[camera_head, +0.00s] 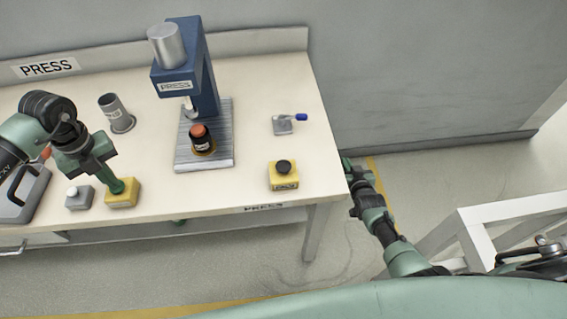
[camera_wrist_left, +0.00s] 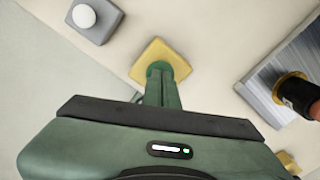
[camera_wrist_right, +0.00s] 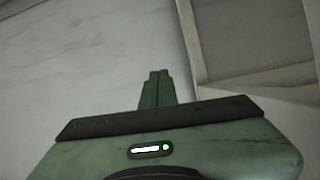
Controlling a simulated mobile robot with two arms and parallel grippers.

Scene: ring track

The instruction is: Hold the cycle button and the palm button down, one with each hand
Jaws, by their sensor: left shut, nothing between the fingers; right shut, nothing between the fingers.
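Two yellow button boxes stand on the table. The right one (camera_head: 284,181) has a black button (camera_head: 283,167) on top and a label too small to read. The left one (camera_head: 122,200) also shows in the left wrist view (camera_wrist_left: 147,50). My left gripper (camera_head: 116,186) is shut, its fingertips (camera_wrist_left: 160,68) pointing down onto the left box's top. They hide its button, so I cannot tell whether it is pressed. My right gripper (camera_head: 346,163) is shut and empty, off the table's right edge and apart from the right box. In the right wrist view its fingertips (camera_wrist_right: 157,76) face a grey surface.
A blue press (camera_head: 205,85) stands mid-table, with an orange-topped black part (camera_head: 201,139) on its base. A white frame (camera_head: 470,235) is at right.

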